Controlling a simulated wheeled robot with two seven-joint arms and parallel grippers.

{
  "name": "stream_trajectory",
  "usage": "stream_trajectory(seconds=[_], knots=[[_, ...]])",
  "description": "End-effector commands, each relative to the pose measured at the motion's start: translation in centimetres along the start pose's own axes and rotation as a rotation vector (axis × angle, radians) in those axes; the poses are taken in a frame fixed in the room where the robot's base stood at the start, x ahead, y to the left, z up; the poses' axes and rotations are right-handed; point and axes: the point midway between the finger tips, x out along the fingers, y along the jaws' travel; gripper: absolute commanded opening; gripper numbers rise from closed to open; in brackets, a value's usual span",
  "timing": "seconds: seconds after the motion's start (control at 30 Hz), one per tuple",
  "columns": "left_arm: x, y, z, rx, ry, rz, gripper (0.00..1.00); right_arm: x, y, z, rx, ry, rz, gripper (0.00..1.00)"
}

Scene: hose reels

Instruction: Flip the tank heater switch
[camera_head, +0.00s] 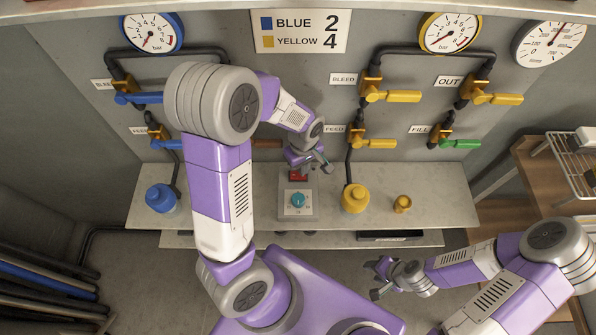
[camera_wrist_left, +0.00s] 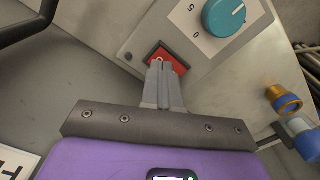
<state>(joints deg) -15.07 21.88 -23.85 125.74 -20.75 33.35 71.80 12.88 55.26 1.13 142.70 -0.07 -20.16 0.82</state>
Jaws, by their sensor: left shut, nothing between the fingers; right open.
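The red switch (camera_head: 298,176) sits at the back end of a small grey control box (camera_head: 287,212) with a teal dial (camera_head: 298,199). In the left wrist view the red switch (camera_wrist_left: 176,58) shows around my fingertips, in front of the same teal dial (camera_wrist_left: 222,16). My left gripper (camera_head: 310,162) is shut and empty, with its tips (camera_wrist_left: 161,64) over the switch and hiding part of it. I cannot tell whether they touch it. My right gripper (camera_head: 374,279) is open and empty, low at the right, in front of the shelf.
Pipes with blue, yellow and green (camera_head: 460,144) valve handles and gauges cover the wall behind. A wooden table (camera_head: 545,185) stands at right.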

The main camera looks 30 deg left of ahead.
Motion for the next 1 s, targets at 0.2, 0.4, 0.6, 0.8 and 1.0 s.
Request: stream_trajectory(seconds=[0.2,0.4,0.6,0.8,1.0], knots=[[-2.1,0.0,0.0,0.000,0.001,0.001,0.00,-1.8,-0.7,0.1,0.000,0.000,0.000,0.43],[-3.8,0.0,0.0,-0.001,0.001,0.001,0.00,-3.1,-1.2,0.1,0.000,0.000,0.000,0.43],[-5.1,0.0,0.0,0.000,0.001,0.001,0.00,-4.3,-1.6,0.2,0.000,0.000,0.000,0.43],[-5.1,0.0,0.0,0.000,0.000,0.001,0.00,-4.2,-1.6,0.2,0.000,0.000,0.000,0.43],[-5.0,0.0,0.0,0.000,0.000,0.001,0.00,-4.2,-1.6,0.2,0.000,0.000,0.000,0.43]])
